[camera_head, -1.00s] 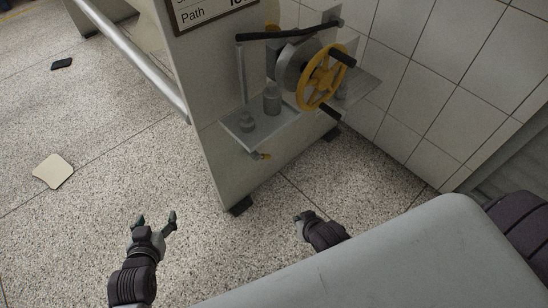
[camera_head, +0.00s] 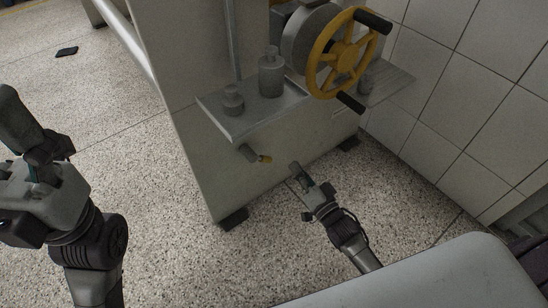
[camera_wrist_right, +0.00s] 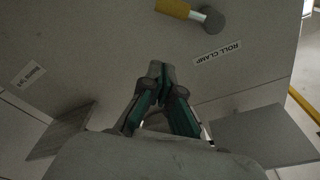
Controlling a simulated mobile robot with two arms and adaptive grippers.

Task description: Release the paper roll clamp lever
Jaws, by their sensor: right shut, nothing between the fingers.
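The roll clamp lever (camera_head: 256,155), a short grey stub with a yellow-orange grip, sticks out from the machine's front panel below the shelf. In the right wrist view the yellow lever grip (camera_wrist_right: 174,8) and its round grey hub are at the top, above a "ROLL CLAMP" label (camera_wrist_right: 217,53). My right gripper (camera_head: 296,168) is shut and empty, to the right of and slightly below the lever, apart from it. Its closed fingertips (camera_wrist_right: 161,70) show below the label in the wrist view. My left gripper (camera_head: 42,140) is large at the left edge; its finger opening is unclear.
A grey shelf (camera_head: 225,122) with bottle-like grey parts juts out above the lever. A yellow handwheel (camera_head: 345,55) with black handles is above right. A tiled wall (camera_head: 460,90) closes the right side. The speckled floor is clear between my arms.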

